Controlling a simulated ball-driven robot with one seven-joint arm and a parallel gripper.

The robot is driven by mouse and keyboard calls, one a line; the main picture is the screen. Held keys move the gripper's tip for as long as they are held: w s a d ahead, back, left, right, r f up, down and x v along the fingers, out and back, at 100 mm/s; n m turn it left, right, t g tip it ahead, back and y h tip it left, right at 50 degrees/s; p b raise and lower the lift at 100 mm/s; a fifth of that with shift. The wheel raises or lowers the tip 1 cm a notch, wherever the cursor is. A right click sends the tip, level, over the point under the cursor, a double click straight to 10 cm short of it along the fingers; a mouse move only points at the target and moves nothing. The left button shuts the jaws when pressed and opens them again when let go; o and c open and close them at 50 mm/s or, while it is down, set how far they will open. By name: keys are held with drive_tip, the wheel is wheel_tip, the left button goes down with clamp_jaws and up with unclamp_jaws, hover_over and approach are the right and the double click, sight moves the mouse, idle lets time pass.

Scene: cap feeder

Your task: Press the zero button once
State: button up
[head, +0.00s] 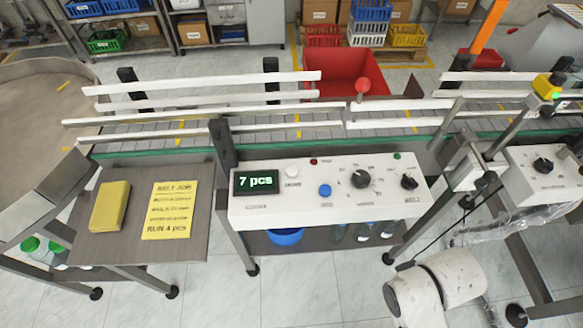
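Right of the display are a white button (292,171) and, lower and further right, a blue button (324,190). The small labels are too blurred to read, so I cannot tell which button is zero. Nothing touches either button. White links of my arm show at the bottom right, below the panel; my gripper cannot be made out.
Dark knobs (360,179) sit on the panel's right half. A yellow note (170,210) reading "RUN 4 pcs" lies on the left side table (190,251). The conveyor (222,134) with white rails runs behind. Clear space lies above the panel's buttons.

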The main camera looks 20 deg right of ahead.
clamp_jaws()
idle(1.2)
